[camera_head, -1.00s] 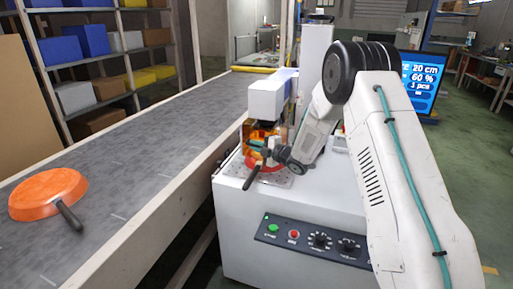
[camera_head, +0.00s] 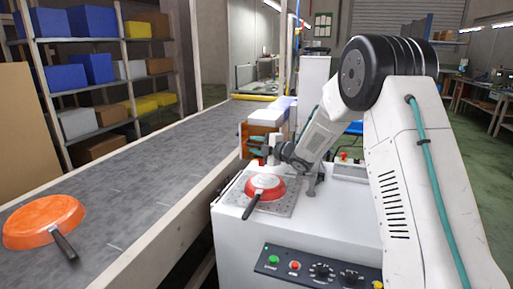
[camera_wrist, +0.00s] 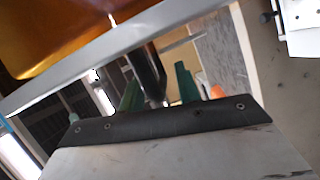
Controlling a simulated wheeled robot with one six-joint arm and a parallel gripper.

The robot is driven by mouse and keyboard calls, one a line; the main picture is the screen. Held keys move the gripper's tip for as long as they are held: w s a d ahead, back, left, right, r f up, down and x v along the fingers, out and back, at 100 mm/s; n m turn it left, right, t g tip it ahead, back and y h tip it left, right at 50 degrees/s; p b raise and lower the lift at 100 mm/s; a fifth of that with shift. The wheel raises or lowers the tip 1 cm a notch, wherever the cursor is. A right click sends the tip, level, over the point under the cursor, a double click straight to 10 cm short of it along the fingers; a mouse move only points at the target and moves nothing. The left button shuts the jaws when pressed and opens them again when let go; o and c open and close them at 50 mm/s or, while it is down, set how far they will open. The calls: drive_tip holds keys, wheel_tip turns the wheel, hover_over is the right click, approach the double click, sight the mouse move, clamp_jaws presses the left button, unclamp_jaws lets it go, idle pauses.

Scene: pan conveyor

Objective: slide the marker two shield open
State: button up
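The marker shield (camera_head: 243,141), an amber see-through panel, is raised beside the white marker head (camera_head: 266,118), above the plate. In the wrist view the amber panel (camera_wrist: 60,35) fills the upper left, with a grey frame bar (camera_wrist: 110,58) running along it. A black handle (camera_wrist: 150,75) meets that bar. My gripper (camera_head: 258,147) has its green fingers either side of the handle and seems shut on it; its fingertips show in the wrist view (camera_wrist: 157,85). A small red pan (camera_head: 266,186) with a dark handle sits on the plate below.
The white machine cabinet (camera_head: 310,230) has a dark control panel (camera_head: 318,268) with buttons and knobs. A grey conveyor (camera_head: 120,190) runs along the left, carrying an orange pan (camera_head: 43,222). Shelves with boxes stand behind it.

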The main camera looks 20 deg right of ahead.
drive_tip(key=v, duration=0.7)
drive_tip(key=shift+s+d, duration=0.15)
drive_tip(key=shift+s, duration=0.2)
drive_tip(key=s+d+r+m+g+h, duration=0.1)
drive_tip(key=s+d+r+m+h, duration=0.1)
drive_tip(key=s+r+m+h, duration=0.35)
drive_tip(key=s+d+r+m+g+h, duration=0.25)
drive_tip(key=s+m+h, duration=0.25)
drive_tip(key=s+m, duration=0.25)
drive_tip(key=s+a+f+m+g, duration=0.1)
drive_tip(key=s+a+m+g, duration=0.1)
drive_tip(key=s, duration=1)
drive_tip(key=s+a+f+m+g+y, duration=0.1)
drive_tip(key=s+a+m+g, duration=0.2)
drive_tip(key=s, duration=1)
drive_tip(key=s+a+f+m+g, duration=0.1)
drive_tip(key=s+m+g, duration=0.3)
drive_tip(key=s, duration=0.9)
drive_tip(key=shift+a+f+g, duration=0.35)
drive_tip(key=shift+a, duration=0.55)
